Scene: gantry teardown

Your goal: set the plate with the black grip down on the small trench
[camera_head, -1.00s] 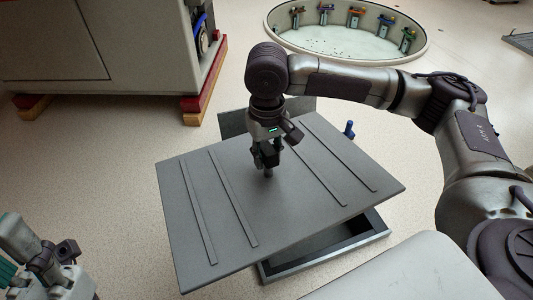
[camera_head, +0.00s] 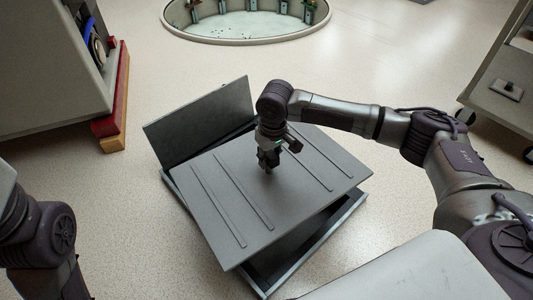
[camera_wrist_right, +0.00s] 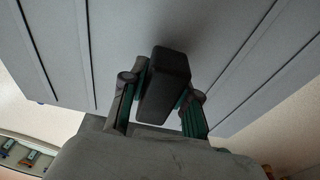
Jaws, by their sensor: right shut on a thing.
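The grey plate (camera_head: 225,190), a flat panel with several thin raised strips, hangs over the small trench (camera_head: 345,218), a dark grey rectangular frame around a dark opening. My right gripper (camera_head: 268,166) is shut on the plate's black grip (camera_wrist_right: 165,85), near the plate's middle. The grip sits between both fingers in the right wrist view. The plate looks turned slightly from the trench's rim, and a dark gap shows below its near right edge. Much of the trench is hidden under the plate. My left gripper is out of view; only its arm shows.
A grey panel (camera_head: 200,120) stands tilted along the trench's back left side. A large grey cabinet on red and wooden blocks (camera_head: 115,110) is at left. A round white pit (camera_head: 245,20) lies behind, a grey cart (camera_head: 503,75) at right. Floor around is clear.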

